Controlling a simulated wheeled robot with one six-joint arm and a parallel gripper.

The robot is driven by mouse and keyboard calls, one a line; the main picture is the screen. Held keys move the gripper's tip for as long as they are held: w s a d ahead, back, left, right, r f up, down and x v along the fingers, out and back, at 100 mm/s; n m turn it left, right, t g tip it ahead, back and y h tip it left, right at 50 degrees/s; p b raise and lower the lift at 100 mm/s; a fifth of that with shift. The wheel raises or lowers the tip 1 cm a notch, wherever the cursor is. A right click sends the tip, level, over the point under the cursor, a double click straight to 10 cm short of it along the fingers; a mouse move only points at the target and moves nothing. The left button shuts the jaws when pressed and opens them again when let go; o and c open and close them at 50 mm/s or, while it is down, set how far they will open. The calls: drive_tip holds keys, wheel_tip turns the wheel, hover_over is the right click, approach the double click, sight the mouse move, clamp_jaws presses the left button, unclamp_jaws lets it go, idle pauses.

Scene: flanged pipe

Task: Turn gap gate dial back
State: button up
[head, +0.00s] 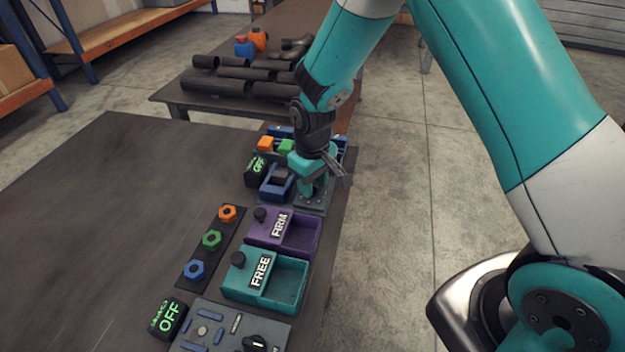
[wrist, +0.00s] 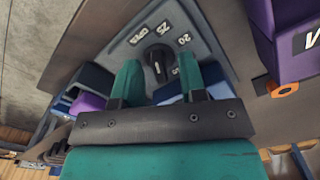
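The gap gate dial (wrist: 157,62) is a round black knob with a white pointer mark, on a grey plate (wrist: 205,45) labelled OPEN, 25, 20 and a partly hidden number. The mark sits on the side toward my gripper. My gripper (wrist: 157,72) has its two teal fingers apart, one on each side of the knob in the picture. I cannot tell whether they touch it. In the head view my gripper (head: 315,192) points down over the grey plate (head: 318,207) at the table's right edge and hides the dial.
Close by are a blue holder (head: 276,186), a black OFF display (head: 257,168), a purple FIRM tray (head: 300,237) and a teal FREE tray (head: 285,288). A grey panel (head: 215,330) with another black knob (head: 255,343) lies in front. The table's left side (head: 90,220) is bare.

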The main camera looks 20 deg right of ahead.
drive_tip(key=shift+c, duration=0.2)
clamp_jaws()
drive_tip(key=shift+n, duration=2.9)
drive_tip(key=shift+o, duration=0.2)
unclamp_jaws()
